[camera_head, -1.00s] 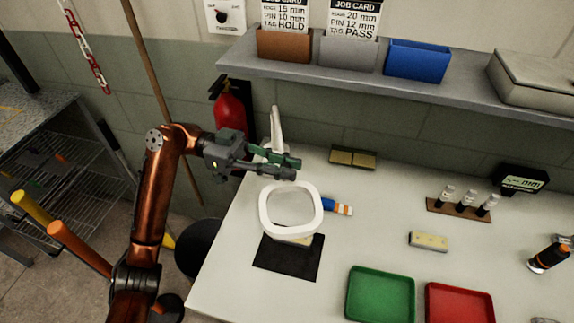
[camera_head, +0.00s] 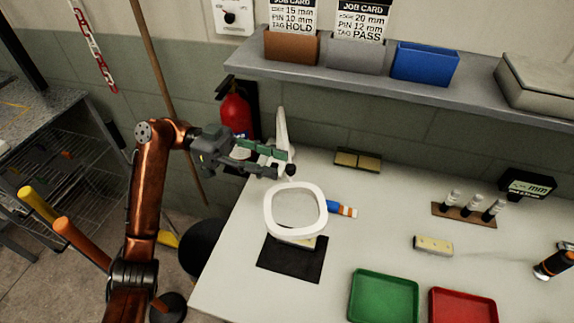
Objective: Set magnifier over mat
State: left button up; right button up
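The magnifier has a white ring (camera_head: 295,209) and a white upright arm (camera_head: 281,127) behind it. The ring stands out above the far part of the black mat (camera_head: 291,265), which lies flat near the bench's left edge. A pale block (camera_head: 301,243) on the mat is partly hidden by the ring's front rim. My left gripper (camera_head: 287,163) is just behind the ring, in front of the magnifier's arm. My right gripper is out of view.
A blue and orange cylinder (camera_head: 342,209) lies right of the ring. Green (camera_head: 384,298) and red (camera_head: 462,308) trays stand at the front. A pale block (camera_head: 433,245) and a rack of vials (camera_head: 464,214) sit right. A shelf (camera_head: 400,84) overhangs the back.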

pick_arm(q)
jog(key=v, duration=0.7)
jog(key=shift+a, duration=0.1)
